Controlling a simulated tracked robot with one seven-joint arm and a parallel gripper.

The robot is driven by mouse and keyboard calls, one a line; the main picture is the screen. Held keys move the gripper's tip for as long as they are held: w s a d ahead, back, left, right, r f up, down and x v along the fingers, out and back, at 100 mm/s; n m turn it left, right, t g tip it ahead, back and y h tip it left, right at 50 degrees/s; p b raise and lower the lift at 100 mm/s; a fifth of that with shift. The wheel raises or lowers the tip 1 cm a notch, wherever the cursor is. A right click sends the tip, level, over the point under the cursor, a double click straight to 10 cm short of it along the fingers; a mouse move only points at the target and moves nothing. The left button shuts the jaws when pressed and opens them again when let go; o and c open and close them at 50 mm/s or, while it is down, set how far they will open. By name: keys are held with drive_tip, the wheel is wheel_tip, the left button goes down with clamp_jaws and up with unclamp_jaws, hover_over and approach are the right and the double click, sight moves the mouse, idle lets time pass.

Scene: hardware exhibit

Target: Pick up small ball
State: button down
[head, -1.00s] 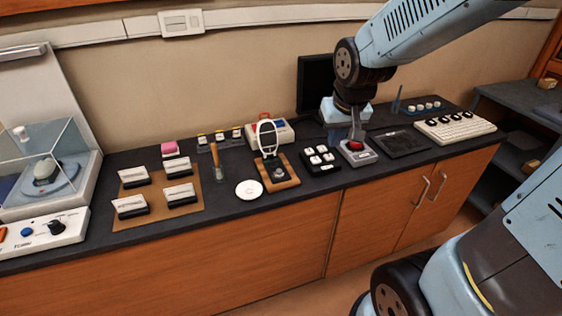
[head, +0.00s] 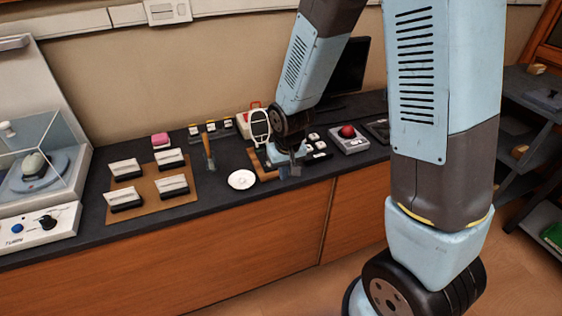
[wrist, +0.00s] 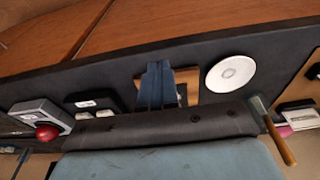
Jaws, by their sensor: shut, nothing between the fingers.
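A red ball (head: 347,131) sits on a small grey box (head: 349,144) on the dark counter; it also shows at the left of the wrist view (wrist: 46,133). In the wrist view my blue fingers (wrist: 157,82) are together and empty, over the wooden base (wrist: 185,95). My gripper partly hides that base and whatever is on it.
A brown board (head: 150,188) holds several black-and-white blocks. A black box with white buttons (head: 316,146) is between my gripper and the grey box. A clear case (head: 50,130) stands far left.

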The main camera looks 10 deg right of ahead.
drive_tip(key=w+a, duration=0.1)
drive_tip(key=w, duration=0.2)
drive_tip(key=w+a, duration=0.1)
drive_tip(key=w, duration=0.6)
drive_tip(key=shift+w+a, duration=0.3)
drive_tip(key=shift+a, duration=0.1)
drive_tip(key=shift+f, duration=0.6)
drive_tip(key=shift+s+f, duration=0.1)
drive_tip(key=shift+f, duration=0.1)
drive_tip(key=shift+s, duration=0.1)
drive_tip(key=s, duration=0.4)
drive_tip(key=shift+s+d+f, duration=0.15)
drive_tip(key=shift+d, duration=0.5)
